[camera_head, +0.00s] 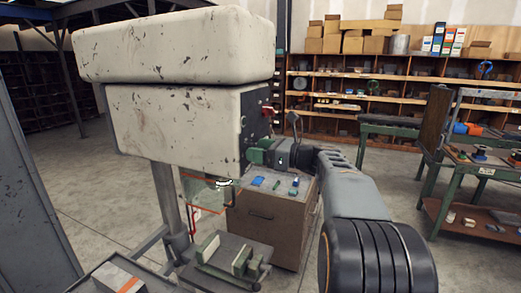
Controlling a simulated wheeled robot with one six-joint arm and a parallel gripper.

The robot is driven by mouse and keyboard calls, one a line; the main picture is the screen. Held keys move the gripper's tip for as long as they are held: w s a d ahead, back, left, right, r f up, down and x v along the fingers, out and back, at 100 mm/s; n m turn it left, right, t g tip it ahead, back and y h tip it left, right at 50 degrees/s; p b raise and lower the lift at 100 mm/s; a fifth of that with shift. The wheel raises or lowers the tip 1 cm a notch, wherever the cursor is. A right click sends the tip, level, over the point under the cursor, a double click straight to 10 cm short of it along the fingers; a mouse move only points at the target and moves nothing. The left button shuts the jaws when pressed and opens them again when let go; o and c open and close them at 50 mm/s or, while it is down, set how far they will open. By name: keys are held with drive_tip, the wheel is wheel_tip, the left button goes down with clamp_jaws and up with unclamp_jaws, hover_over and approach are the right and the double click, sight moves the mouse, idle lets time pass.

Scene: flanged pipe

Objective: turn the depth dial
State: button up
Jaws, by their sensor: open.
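The cream, chipped machine head (195,120) stands at the left on a grey column. Its narrow right side bears a dark panel (254,122) with small controls, one of them red. I cannot make out which of these small parts is the depth dial; it may be partly hidden by my gripper. My gripper (272,154) is at the end of my grey arm, at the lower part of this panel beside a green part (257,156). It is open. Its fingertips are too small to tell whether they touch anything.
A vise (235,262) sits below the head. A brown cabinet (268,222) with small blue and green items stands behind. Green workbenches (455,185) are at the right, shelves (370,95) at the back. Bare floor lies between.

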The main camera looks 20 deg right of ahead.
drive_tip(key=c, duration=0.9)
drive_tip(key=shift+f, duration=0.1)
